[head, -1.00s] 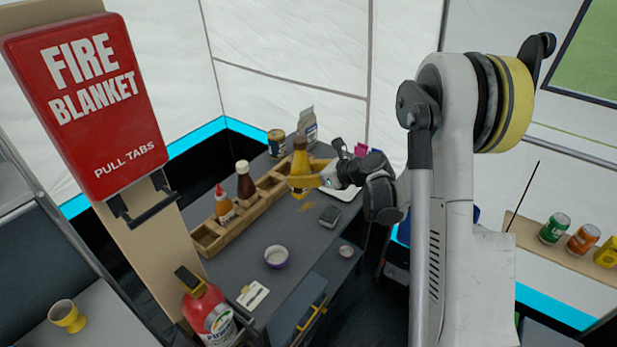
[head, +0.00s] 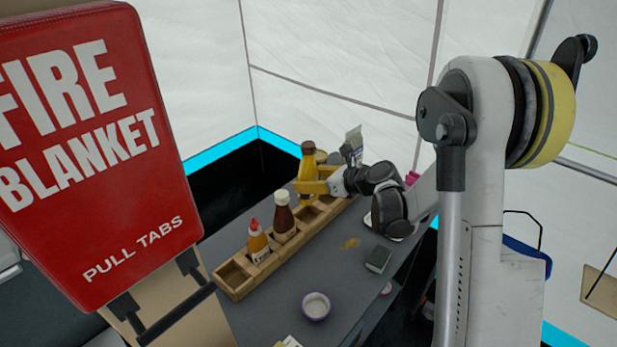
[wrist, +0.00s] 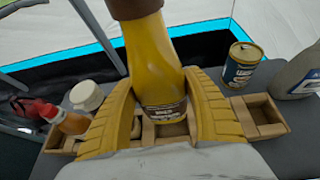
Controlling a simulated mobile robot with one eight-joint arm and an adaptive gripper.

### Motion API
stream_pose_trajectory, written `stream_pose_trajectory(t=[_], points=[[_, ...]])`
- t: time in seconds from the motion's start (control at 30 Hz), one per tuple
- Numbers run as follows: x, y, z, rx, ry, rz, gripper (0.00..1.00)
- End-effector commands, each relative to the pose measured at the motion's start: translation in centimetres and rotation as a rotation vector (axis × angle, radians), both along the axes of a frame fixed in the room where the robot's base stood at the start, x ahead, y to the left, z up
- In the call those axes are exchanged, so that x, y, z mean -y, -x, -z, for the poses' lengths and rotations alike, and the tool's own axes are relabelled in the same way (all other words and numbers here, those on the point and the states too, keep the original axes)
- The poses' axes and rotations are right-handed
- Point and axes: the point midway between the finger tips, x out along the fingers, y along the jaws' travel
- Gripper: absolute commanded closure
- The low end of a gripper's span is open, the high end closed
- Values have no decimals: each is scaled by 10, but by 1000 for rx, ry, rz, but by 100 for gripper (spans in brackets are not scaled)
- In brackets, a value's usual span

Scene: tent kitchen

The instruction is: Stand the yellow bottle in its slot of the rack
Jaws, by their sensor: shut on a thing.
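The yellow bottle (head: 307,160) with a brown cap is upright between the fingers of my gripper (head: 318,187). In the wrist view the bottle (wrist: 155,55) shows large between the two yellow fingers of my gripper (wrist: 161,85), which are shut on its lower body. The wooden rack (head: 238,288) runs diagonally along the table; it also shows in the wrist view (wrist: 272,128). The bottle's base is over or at a rack slot; I cannot tell whether it touches the slot floor. The fingers hide part of the slot's sides.
A dark brown bottle (head: 283,215) and a red-capped orange bottle (head: 257,242) stand in the rack. The near-left slot is empty. A bowl (head: 316,306) and dark box (head: 378,259) are on the table.

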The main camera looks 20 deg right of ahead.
Motion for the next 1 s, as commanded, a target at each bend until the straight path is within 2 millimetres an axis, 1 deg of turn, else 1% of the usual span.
stream_pose_trajectory(t=[0.03, 0.6, 0.77, 1.0], points=[[0, 0, 10, 1, -1, 0, 83], [0, 0, 83, 1, -1, 0, 83], [0, 0, 93, 0, -1, 0, 83], [0, 0, 93, 0, -1, 0, 83]])
